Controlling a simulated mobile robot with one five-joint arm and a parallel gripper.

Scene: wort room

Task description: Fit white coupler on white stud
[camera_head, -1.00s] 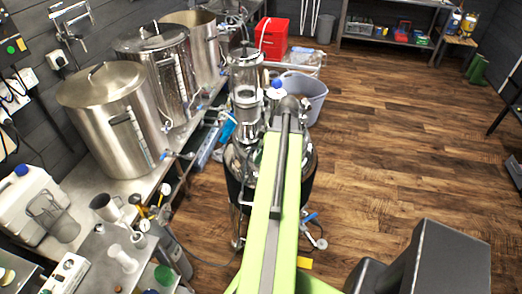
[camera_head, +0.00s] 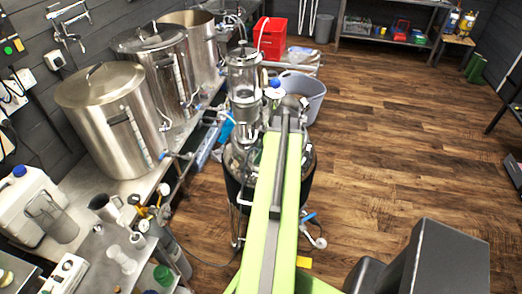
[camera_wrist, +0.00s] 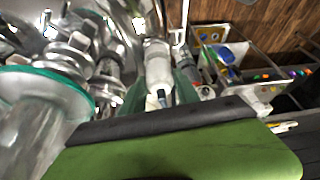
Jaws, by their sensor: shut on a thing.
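My gripper (camera_wrist: 168,112) shows in the wrist view as a broad green part with a black edge across the bottom. It is shut, with white pieces just beyond the black edge that seem to be the white coupler (camera_wrist: 152,102), mostly hidden. A white upright cylinder (camera_wrist: 158,62) stands directly beyond it; I cannot tell whether it is the white stud or whether the two touch. In the head view my green arm reaches over a steel vessel (camera_head: 240,160) and hides the gripper. A small white and blue piece (camera_head: 273,91) shows at the arm's far end.
Shiny steel fittings (camera_wrist: 75,50) crowd the wrist view's left, with a green-rimmed clear cylinder (camera_wrist: 40,115). In the head view, large steel pots (camera_head: 110,125) line the bench at left. A grey bucket (camera_head: 303,90) stands behind the vessel. The wooden floor (camera_head: 410,150) at right is open.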

